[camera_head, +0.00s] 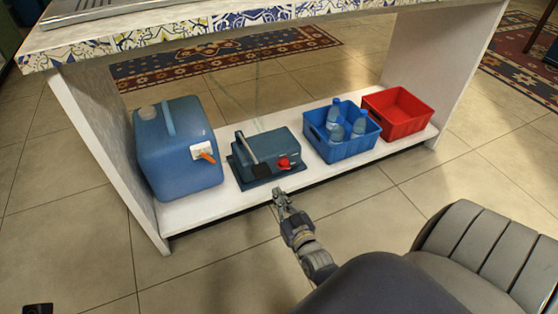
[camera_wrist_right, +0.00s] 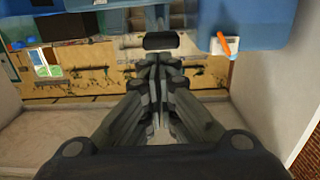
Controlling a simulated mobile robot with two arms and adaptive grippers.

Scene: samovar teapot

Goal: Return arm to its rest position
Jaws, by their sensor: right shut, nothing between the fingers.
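My right gripper (camera_head: 280,194) is low in the head view, in front of the white lower shelf's front edge, near the dark teal device with a red knob (camera_head: 268,158). Its fingers are shut and empty. In the right wrist view the closed fingers (camera_wrist_right: 158,68) point forward, with the blue water container (camera_wrist_right: 250,22) and its orange tap at the upper right. My left gripper is not in either view.
The white shelf (camera_head: 185,212) under the tiled counter (camera_head: 200,27) also holds a large blue container (camera_head: 178,150), a blue crate (camera_head: 328,150) with several bottles and an empty red crate (camera_head: 402,112).

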